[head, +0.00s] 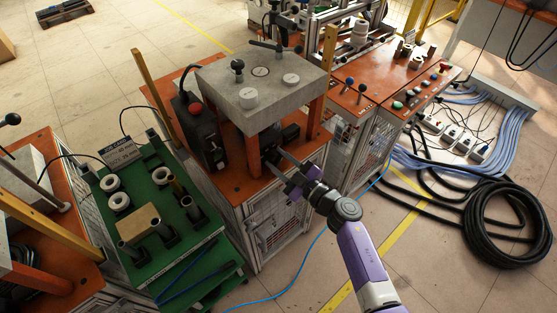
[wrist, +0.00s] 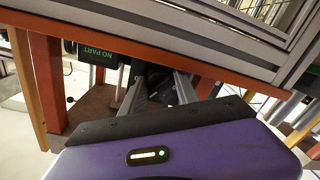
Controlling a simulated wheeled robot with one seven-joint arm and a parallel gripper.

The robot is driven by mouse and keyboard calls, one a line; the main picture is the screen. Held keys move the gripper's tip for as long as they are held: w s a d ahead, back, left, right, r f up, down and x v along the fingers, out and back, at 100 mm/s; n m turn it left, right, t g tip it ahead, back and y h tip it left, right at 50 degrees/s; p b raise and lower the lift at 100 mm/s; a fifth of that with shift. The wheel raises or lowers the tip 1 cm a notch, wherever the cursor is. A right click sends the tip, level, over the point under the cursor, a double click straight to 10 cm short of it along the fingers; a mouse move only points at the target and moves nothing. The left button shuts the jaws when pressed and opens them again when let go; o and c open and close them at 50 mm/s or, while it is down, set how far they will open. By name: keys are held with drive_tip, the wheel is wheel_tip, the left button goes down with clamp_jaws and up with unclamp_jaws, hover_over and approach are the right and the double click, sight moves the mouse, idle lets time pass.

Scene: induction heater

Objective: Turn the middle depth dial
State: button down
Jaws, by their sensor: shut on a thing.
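The middle heater station is an orange-topped bench (head: 236,180) with a thick grey block (head: 262,84) on orange posts. My gripper (head: 272,156) reaches in under the front of the block, from the right. Its two metal fingers (wrist: 155,92) are shut on a small dark part under the block, which appears to be the middle depth dial (wrist: 154,78). The dial is mostly hidden by the fingers and in shadow, so its markings and angle cannot be read.
An orange post (head: 313,110) stands close to the right of my fingers. A green parts rack (head: 150,215) stands at left. A button panel (head: 405,100) is at right. A blue cable (head: 310,250) crosses the floor, with a black hose coil (head: 507,258) farther right.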

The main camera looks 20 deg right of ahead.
drive_tip(key=shift+d, duration=0.2)
drive_tip(key=c, duration=0.9)
unclamp_jaws()
drive_tip(key=shift+c, duration=0.2)
drive_tip(key=shift+a, duration=0.1)
